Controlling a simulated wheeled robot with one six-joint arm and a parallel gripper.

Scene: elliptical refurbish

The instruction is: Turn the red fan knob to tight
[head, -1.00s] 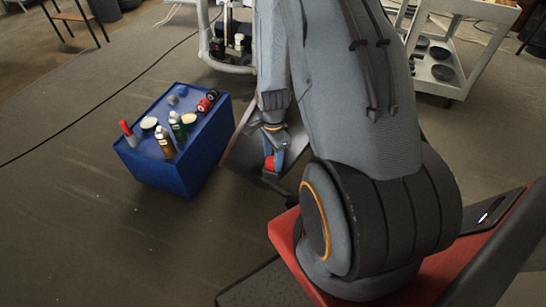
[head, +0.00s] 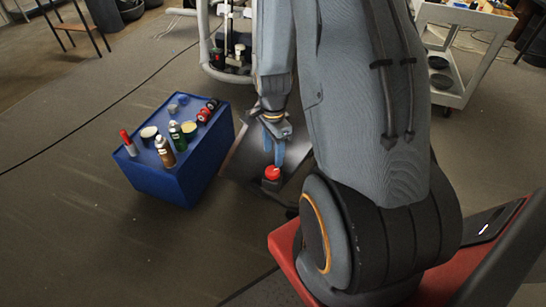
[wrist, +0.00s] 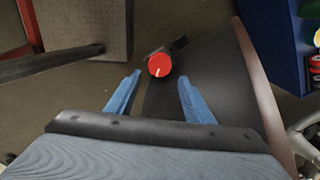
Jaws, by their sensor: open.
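The red fan knob (head: 272,173) is a small round cap on a dark mount, low at the edge of a dark panel. It also shows in the wrist view (wrist: 159,66), with a pale yellow pointer line slanting down and left from its middle. No tight marking can be read. My gripper (wrist: 160,80) is open, its two blue fingers spread left and right of the knob in that picture. The knob appears just beyond the fingertips, and I cannot tell the remaining distance. In the head view my gripper (head: 276,152) is just above the knob, partly hidden by my arm.
The dark curved panel (wrist: 215,75) with a brown rim lies under and right of the knob. A blue box (head: 170,187) with several bottles and cans stands left. A white frame (head: 228,72) stands behind. Floor left of the box is clear.

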